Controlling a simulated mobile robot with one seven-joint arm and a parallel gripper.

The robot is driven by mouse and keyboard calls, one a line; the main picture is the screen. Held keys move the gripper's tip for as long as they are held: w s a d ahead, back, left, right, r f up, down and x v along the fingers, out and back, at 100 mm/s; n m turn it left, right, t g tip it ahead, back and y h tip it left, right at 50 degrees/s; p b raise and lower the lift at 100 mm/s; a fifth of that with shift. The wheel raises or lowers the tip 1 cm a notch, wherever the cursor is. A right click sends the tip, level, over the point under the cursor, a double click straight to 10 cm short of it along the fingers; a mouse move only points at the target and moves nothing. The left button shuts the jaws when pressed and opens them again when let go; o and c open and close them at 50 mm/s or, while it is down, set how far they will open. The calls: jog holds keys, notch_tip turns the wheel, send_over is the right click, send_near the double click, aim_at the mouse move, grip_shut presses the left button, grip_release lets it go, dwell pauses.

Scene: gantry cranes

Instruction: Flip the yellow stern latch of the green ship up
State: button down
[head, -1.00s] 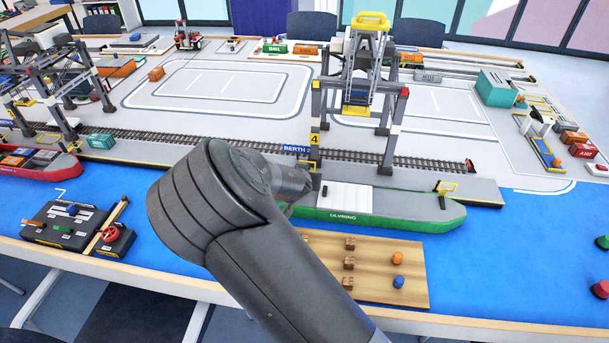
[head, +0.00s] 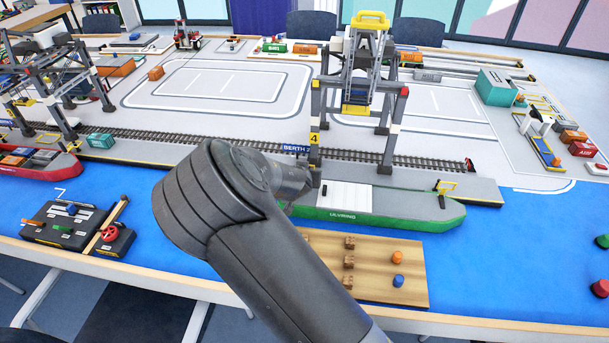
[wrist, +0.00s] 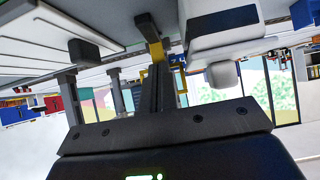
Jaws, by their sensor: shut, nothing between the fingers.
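The green ship (head: 375,207) lies along the quay, with a white hatch cover on its deck. Its left end, the stern side, is hidden behind my arm in the head view. In the wrist view a small yellow piece (wrist: 157,50), which looks like the stern latch, shows right at the tips of my gripper (wrist: 160,66). A dark bar sits just beyond it. The fingers are shut together with nothing held. I cannot tell whether the fingers touch the yellow piece. In the head view the fingers are hidden behind my own arm.
A white block (wrist: 222,30) with a rounded knob stands close beside the fingers in the wrist view. A gantry crane (head: 357,75) stands over the rails behind the ship. A wooden board (head: 372,270) with pegs lies in front of the ship.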

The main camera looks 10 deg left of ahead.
jog(key=r, duration=0.2)
jog(key=s+r, duration=0.1)
jog(key=shift+a+r, duration=0.1)
jog(key=shift+r, duration=0.3)
jog(key=s+f, duration=0.3)
jog(key=s, duration=0.5)
jog(key=shift+s+f, duration=0.25)
jog(key=shift+f, duration=0.05)
